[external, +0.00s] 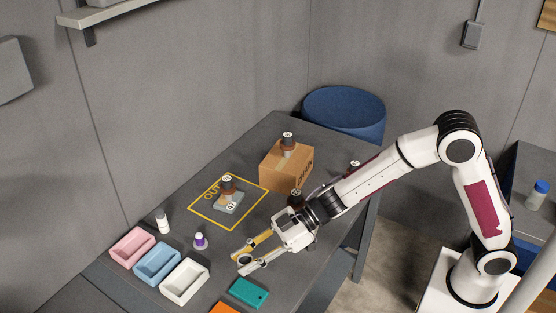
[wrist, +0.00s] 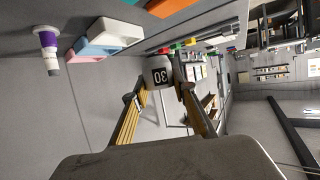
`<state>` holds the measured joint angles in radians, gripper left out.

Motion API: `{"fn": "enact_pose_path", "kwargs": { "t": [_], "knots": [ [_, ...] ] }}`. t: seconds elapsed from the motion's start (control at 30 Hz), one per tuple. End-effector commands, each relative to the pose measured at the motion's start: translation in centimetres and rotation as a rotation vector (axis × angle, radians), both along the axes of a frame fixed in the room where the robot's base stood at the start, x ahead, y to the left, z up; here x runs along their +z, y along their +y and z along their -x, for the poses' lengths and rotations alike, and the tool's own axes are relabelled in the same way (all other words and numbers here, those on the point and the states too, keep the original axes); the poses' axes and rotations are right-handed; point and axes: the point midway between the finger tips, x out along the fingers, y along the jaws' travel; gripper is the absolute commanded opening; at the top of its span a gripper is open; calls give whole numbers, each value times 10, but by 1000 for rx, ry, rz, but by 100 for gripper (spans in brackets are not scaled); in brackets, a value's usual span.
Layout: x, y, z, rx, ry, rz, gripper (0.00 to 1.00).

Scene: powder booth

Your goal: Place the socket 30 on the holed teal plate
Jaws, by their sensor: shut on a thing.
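The holed teal plate (external: 249,292) lies on the table near the front edge, just below and right of the gripper in the external view. The socket is apart from the plate, and its exact height above the table is hard to tell.
Pink (external: 132,247), blue (external: 157,263) and white (external: 184,281) trays stand left of the gripper. An orange plate (external: 224,308) lies in front. A purple-banded item (external: 200,241), a white bottle (external: 162,221), a yellow-outlined area (external: 206,221) and a cardboard box (external: 286,169) are farther back.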

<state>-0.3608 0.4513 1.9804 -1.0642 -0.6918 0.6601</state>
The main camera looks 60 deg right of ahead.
Motion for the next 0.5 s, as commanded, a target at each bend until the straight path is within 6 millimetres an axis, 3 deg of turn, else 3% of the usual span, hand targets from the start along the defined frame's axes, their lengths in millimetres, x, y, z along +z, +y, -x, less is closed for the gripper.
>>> {"fn": "enact_pose_path", "kwargs": {
  "t": [0.5],
  "knots": [
    [-9,0,0,0,2,0,1]
  ]
}}
